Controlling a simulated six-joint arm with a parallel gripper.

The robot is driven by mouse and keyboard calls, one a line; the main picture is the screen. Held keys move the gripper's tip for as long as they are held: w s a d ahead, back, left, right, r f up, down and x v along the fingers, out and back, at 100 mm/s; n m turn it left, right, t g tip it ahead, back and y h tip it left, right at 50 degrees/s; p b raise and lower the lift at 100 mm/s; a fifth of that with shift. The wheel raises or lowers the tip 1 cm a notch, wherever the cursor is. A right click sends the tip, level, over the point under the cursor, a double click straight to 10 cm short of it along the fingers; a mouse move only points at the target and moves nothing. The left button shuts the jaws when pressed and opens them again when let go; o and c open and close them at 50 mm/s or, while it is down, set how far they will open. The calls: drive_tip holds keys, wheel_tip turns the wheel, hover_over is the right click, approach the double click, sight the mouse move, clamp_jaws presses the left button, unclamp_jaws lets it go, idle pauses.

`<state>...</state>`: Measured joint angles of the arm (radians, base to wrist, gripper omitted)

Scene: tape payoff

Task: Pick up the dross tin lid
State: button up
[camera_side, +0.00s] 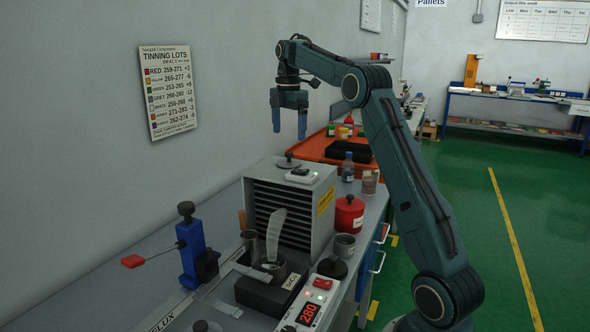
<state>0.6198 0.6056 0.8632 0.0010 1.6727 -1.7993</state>
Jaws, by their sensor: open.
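My gripper (289,131) hangs high above the bench with its two blue fingers apart and pointing down. It is empty and well above the grey slatted box. A red tin (349,217) with a white label stands on the bench right of the box, with a red lid (349,200) and dark knob on top. A dark lid with a knob (332,266) sits lower, beside an open grey tin (344,246). Another dark knobbed disc (288,162) sits on top of the box. I cannot read which one belongs to dross.
The slatted box (288,215) stands mid-bench, with a small device on top. A blue clamp stand (192,250), a dark pot block (270,293) and a controller reading 280 (309,312) stand nearby. A bottle (348,168) and an orange tray (315,147) are behind.

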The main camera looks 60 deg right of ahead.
sight(289, 153)
drive_tip(key=shift+f, duration=1.5)
drive_tip(key=shift+f, duration=2.6)
drive_tip(key=c, duration=1.1)
